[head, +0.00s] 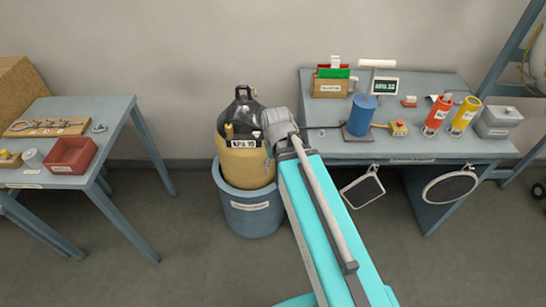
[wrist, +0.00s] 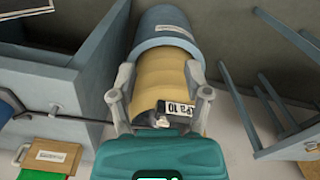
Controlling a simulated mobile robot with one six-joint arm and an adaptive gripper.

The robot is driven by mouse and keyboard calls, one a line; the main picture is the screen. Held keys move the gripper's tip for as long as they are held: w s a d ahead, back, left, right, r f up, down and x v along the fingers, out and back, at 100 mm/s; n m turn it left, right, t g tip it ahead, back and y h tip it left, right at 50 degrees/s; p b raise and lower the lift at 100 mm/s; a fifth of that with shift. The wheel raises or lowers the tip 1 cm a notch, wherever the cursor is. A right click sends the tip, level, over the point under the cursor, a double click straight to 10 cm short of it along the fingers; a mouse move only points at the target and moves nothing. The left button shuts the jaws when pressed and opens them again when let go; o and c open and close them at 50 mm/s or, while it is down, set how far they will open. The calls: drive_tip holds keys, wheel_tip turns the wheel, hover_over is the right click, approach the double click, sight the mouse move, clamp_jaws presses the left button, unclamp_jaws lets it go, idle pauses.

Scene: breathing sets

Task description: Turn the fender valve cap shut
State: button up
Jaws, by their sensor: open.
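I cannot tell which part is the fender valve cap. My gripper (head: 270,134) is at the body's upper right side. In the wrist view my gripper (wrist: 160,82) is open, its fingers on either side of the yellow body (wrist: 160,68). Whether they touch it cannot be told. A small pale piece (wrist: 160,122) shows near the black end.
The right bench (head: 350,150) holds a blue cylinder (head: 361,115), red and yellow canisters (head: 437,115) and a grey box (head: 498,122). The left table (head: 110,105) holds a red tray (head: 70,155). Floor between the left table and tub is clear.

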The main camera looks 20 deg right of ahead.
drive_tip(key=shift+s+f+m, duration=0.15)
drive_tip(key=shift+s+m, duration=0.25)
drive_tip(key=shift+s, duration=0.25)
